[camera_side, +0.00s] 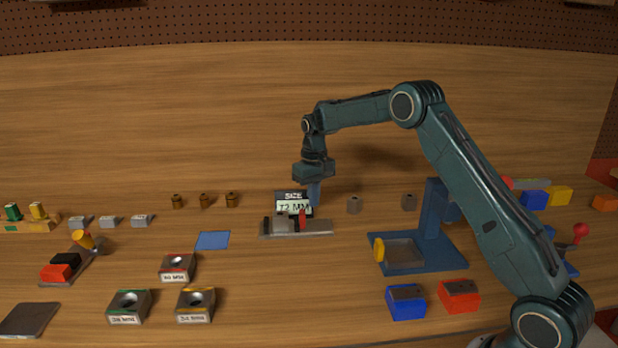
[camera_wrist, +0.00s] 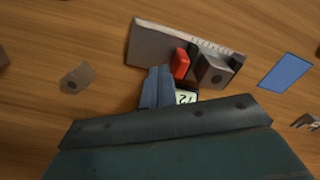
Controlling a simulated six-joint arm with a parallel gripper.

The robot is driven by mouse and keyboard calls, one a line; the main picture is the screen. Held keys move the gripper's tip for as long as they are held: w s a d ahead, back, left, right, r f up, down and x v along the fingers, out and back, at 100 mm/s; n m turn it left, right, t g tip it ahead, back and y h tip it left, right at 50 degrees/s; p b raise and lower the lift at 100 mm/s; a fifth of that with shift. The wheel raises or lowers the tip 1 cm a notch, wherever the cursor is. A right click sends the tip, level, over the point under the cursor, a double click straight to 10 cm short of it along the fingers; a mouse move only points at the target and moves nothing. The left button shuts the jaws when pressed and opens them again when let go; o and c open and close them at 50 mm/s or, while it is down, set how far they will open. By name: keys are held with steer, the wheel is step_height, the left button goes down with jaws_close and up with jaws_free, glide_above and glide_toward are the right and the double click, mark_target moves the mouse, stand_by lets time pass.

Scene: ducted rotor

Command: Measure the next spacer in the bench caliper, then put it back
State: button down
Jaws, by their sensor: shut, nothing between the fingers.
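The bench caliper (camera_side: 318,228) lies mid-bench with a red slider (camera_side: 302,217). In the wrist view the caliper (camera_wrist: 152,45) shows the red slider (camera_wrist: 181,64) beside a grey block (camera_wrist: 213,70) with a dark hole; I cannot tell whether that block is a spacer or a fixed jaw. The size display (camera_side: 290,208) behind it seems to read 12 MM. My gripper (camera_side: 314,203), also in the wrist view (camera_wrist: 157,80), is shut and empty beside the display.
Labelled holders with red (camera_side: 177,267), green (camera_side: 129,307) and yellow (camera_side: 196,305) rims stand front left. A blue pad (camera_side: 212,240) lies left of the caliper. A blue stand (camera_side: 420,262) is at right. Several brown pieces (camera_side: 204,200) stand behind left.

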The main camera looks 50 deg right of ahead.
mark_target(302, 211)
steer(key=shift+f, duration=0.1)
steer(key=shift+f, duration=2.7)
steer(key=shift+w+a, duration=1.3)
stand_by(0.6)
steer(key=shift+s+d, duration=0.15)
steer(key=shift+d, duration=0.05)
steer(key=shift+s+d, duration=0.3)
stand_by(0.5)
steer(key=shift+r, duration=0.1)
step_height(302, 211, up, 8)
stand_by(1.2)
